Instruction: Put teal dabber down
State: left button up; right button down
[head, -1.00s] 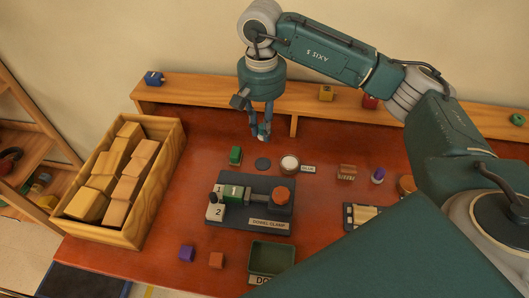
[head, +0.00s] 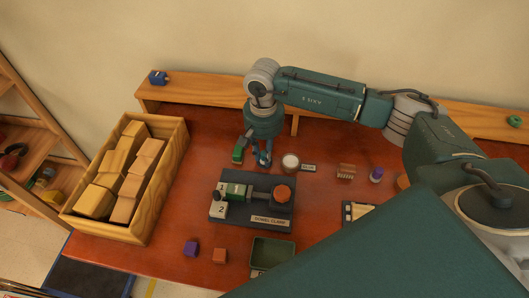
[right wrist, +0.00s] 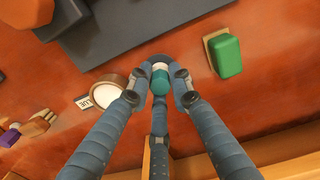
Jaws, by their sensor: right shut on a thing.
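My right gripper (head: 260,160) points down at the back of the red-brown table and is shut on the teal dabber. In the right wrist view the dabber's teal end (right wrist: 160,82) and a pale band show between the fingertips (right wrist: 166,76). In the head view the fingers mostly hide the dabber. A dark round disc lies below it, mostly hidden; I cannot tell whether the dabber touches it. My left gripper is not in view.
A green block (head: 238,153) stands close left of the gripper and a white-topped pot (head: 290,161) close right. The dowel clamp board (head: 256,231) lies in front. A wooden crate (head: 158,200) of blocks stands left. A wooden shelf (head: 205,96) runs behind.

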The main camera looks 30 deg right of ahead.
jog(key=shift+f, duration=0.15)
jog(key=c, duration=1.6)
grip_release()
jog(key=shift+o, duration=0.2)
jog(key=shift+r, duration=0.45)
notch_tip(320, 180, up, 12)
jog(key=b, duration=0.3)
jog(key=shift+f+b, duration=0.25)
jog(key=shift+b, duration=0.05)
